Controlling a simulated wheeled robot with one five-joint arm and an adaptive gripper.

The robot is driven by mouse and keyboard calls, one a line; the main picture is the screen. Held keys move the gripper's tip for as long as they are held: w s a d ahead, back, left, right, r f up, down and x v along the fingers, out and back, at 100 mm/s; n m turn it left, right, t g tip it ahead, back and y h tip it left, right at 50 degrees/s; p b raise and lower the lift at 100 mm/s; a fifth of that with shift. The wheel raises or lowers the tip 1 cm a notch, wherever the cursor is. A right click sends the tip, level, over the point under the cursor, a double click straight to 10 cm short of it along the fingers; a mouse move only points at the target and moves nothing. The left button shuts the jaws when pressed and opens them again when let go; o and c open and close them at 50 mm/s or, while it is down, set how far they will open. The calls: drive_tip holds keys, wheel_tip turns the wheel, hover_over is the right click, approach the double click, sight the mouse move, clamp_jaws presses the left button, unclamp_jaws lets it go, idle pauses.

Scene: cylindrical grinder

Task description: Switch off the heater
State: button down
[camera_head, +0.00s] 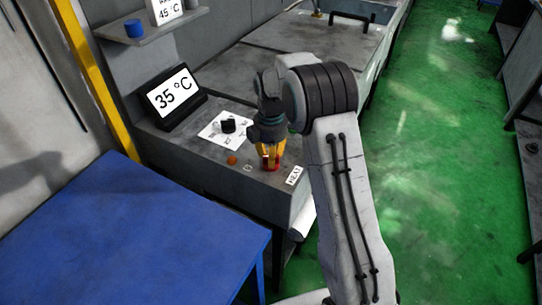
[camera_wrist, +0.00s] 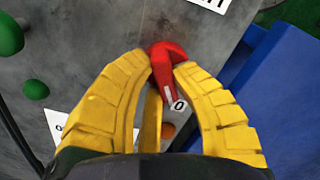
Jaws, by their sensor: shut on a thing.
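The red heater switch (camera_wrist: 167,54) is a rotary knob on the grey machine panel. In the wrist view the yellow fingers of my gripper (camera_wrist: 168,72) are shut on it from both sides. A white mark on the knob lies close beside the small "0" label (camera_wrist: 180,105). In the head view my gripper (camera_head: 270,160) reaches down to the panel's front edge, and the red switch (camera_head: 271,168) shows only partly between the fingers. A label (camera_head: 294,176) that seems to read HEAT lies to its right, and the "0" label (camera_head: 247,168) to its left.
An orange button (camera_head: 232,160) and a black knob (camera_head: 228,125) on a white plate sit left of my gripper. A display (camera_head: 174,95) reads 35 °C. A blue table (camera_head: 130,235) stands at front left. Green floor (camera_head: 430,180) is open at right.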

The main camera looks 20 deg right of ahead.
drive_tip(key=shift+f+n, duration=0.1)
drive_tip(key=shift+n, duration=0.2)
drive_tip(key=c, duration=1)
unclamp_jaws()
drive_tip(key=shift+r, duration=0.2)
wheel_tip(320, 180, up, 12)
drive_tip(key=shift+f, duration=0.1)
idle(0.4)
